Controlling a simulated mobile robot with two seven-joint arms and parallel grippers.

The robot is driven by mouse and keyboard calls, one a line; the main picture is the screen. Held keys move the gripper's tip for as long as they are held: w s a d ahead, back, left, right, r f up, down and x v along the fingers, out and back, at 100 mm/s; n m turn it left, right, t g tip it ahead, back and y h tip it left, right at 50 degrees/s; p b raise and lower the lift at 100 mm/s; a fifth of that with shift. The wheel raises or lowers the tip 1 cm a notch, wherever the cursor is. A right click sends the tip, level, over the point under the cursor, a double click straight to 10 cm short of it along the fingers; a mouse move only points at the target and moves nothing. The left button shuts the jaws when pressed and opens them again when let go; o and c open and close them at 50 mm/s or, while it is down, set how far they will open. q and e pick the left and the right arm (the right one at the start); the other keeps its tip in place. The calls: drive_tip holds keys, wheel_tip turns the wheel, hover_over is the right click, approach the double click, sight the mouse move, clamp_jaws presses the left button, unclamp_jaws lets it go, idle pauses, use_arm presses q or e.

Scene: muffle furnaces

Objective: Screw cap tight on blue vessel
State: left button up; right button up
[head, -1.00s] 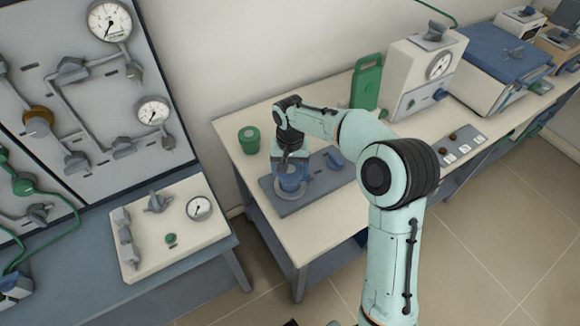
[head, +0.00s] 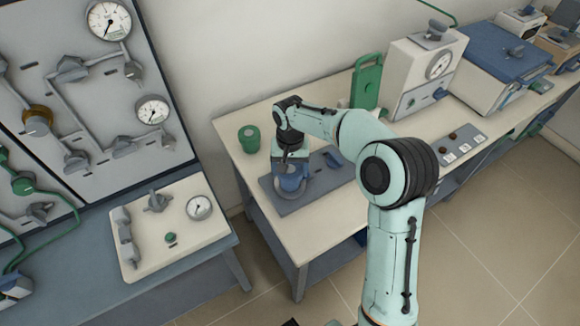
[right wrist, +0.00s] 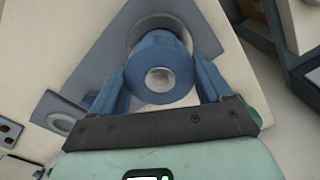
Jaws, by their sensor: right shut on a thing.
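The blue vessel (head: 291,184) stands upright on a blue-grey plate (head: 326,186) on the cream bench, above a grey ring. My right gripper (head: 290,172) points down over it. In the right wrist view its two blue fingers (right wrist: 160,88) are on either side of a round blue cap (right wrist: 146,86) with a pale grey centre, and are shut on it. The cap is at the top of the blue body. I cannot see the seam between cap and vessel, or how tight it is. My left gripper is not in view.
A green jar (head: 249,139) stands behind and left of the plate. A blue knob (head: 333,159) is on the plate, to the right. A green panel (head: 366,85) and a cream gauge box (head: 424,75) stand farther back. The bench front is clear.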

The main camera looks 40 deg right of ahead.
drive_tip(key=shift+f, duration=0.15)
drive_tip(key=o, duration=1.1)
drive_tip(key=shift+o, duration=0.2)
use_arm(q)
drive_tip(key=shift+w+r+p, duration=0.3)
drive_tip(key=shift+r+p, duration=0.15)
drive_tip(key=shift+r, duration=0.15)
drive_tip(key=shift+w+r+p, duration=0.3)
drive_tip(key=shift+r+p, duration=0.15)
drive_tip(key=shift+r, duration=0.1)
use_arm(e)
wheel_tip(320, 180, up, 14)
drive_tip(key=shift+f, duration=0.25)
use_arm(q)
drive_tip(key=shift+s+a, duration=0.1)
use_arm(e)
drive_tip(key=shift+f, duration=0.1)
